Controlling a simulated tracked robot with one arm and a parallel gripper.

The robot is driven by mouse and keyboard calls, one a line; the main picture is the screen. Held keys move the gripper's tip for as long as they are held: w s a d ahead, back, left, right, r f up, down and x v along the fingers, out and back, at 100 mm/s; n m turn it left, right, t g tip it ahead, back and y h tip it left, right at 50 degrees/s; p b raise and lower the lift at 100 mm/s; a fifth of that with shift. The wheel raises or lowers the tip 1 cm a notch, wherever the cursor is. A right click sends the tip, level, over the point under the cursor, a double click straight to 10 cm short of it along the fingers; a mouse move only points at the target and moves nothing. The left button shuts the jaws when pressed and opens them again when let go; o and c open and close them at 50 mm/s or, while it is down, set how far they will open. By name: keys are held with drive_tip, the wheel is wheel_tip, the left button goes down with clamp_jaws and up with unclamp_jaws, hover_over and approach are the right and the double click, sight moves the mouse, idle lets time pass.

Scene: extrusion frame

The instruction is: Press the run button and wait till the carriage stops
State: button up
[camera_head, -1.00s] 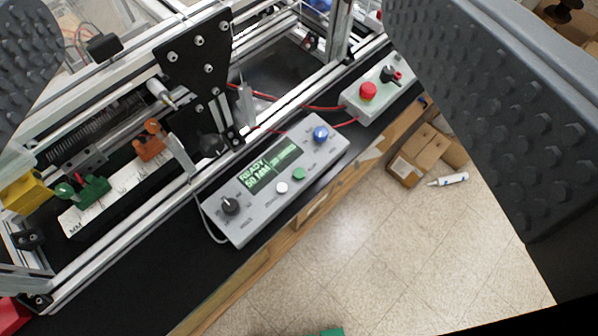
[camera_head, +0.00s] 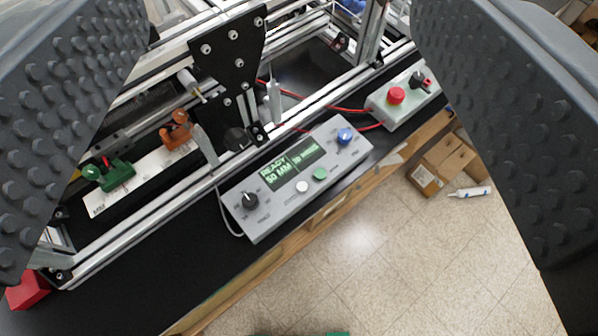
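The grey control box (camera_head: 268,212) lies on the black bench top in front of the frame. Its lit display (camera_head: 292,167) reads READY, 50 MM, with smaller text beside it. A green button (camera_head: 320,174), a white button (camera_head: 302,187), a blue knob (camera_head: 345,135) and a black knob (camera_head: 250,200) sit on its face. I cannot read which button is labelled run. A black plate (camera_head: 228,60), which looks like part of the carriage, stands on the rails behind the box. My gripper (camera_head: 285,150) is open and empty, its two studded fingers at the left and right, apart from the box.
A second grey box with a red button (camera_head: 396,95) and a black switch sits to the right. A green clamp (camera_head: 110,175) and an orange clamp (camera_head: 177,130) stand along a white scale. Cardboard boxes (camera_head: 440,165) lie on the floor past the bench edge.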

drive_tip(key=shift+w+f, duration=0.2)
drive_tip(key=c, duration=0.5)
drive_tip(key=w+f, duration=0.2)
drive_tip(key=m+g+p, duration=0.1)
drive_tip(key=shift+w+a+f+h, duration=0.25)
drive_tip(key=shift+w+f+h, duration=0.15)
clamp_jaws()
drive_tip(key=w+f+m+g+h+p, duration=0.2)
drive_tip(key=w+f+m+g, duration=0.1)
drive_tip(key=f, duration=0.8)
drive_tip(key=w+f+m+g+h+p, duration=0.2)
drive_tip(key=w+f+m+g, duration=0.1)
drive_tip(key=f, duration=0.8)
drive_tip(key=w+f+m+g+h+p, duration=0.2)
drive_tip(key=w+f, duration=0.3)
drive_tip(key=f, duration=0.6)
drive_tip(key=shift+w+f+m+g+p, duration=0.15)
drive_tip(key=shift+f+m+g+p, duration=0.1)
drive_tip(key=shift+m+g+p, duration=0.4)
